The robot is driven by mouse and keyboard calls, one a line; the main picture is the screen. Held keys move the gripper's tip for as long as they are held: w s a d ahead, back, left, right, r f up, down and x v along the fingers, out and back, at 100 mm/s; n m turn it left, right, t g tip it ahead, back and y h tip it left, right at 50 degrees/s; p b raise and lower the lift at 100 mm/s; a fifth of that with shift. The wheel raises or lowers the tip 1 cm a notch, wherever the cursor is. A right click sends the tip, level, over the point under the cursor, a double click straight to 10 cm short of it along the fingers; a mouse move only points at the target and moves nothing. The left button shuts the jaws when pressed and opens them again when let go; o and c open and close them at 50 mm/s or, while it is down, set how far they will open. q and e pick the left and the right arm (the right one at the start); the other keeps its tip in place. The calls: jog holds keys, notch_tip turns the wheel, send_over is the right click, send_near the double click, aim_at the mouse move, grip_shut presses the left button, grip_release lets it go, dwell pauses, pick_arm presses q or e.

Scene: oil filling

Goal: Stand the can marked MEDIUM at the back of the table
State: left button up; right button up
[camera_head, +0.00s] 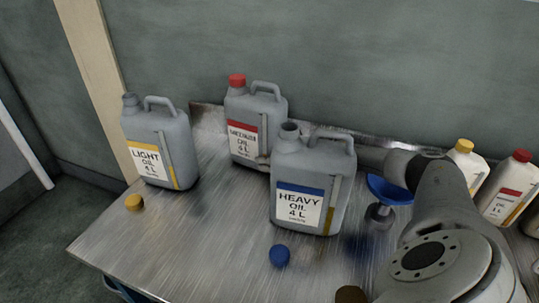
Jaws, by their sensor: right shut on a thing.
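The can marked MEDIUM (243,132) is grey with a red-banded label and a red cap. It stands upright near the back of the table, close to the raised back edge. My right arm reaches in from the right behind the can marked HEAVY (314,197). A fingertip of my right gripper (262,159) shows at the lower right of the MEDIUM can, and the gripper is shut on that can. The HEAVY can hides most of the gripper and part of the MEDIUM can. My left gripper is not in view.
The can marked LIGHT (163,147) stands open at the left, near a yellow cap (134,202). A blue cap (279,255) lies in front of the open HEAVY can. A blue funnel (389,190) and small white bottles (508,188) are at the right. The table's (190,248) front left is clear.

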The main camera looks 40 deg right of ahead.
jog(key=shift+w, duration=0.1)
jog(key=o, duration=1.7)
jog(key=shift+s+a+f, duration=0.1)
jog(key=shift+s+f, duration=0.2)
jog(key=shift+f, duration=0.15)
jog(key=v, duration=1.1)
jog(key=shift+w+r, duration=0.1)
jog(key=shift+s+d+r, duration=0.25)
jog(key=shift+s+r, duration=0.15)
jog(key=shift+s, duration=0.1)
jog(key=shift+a+r, duration=0.1)
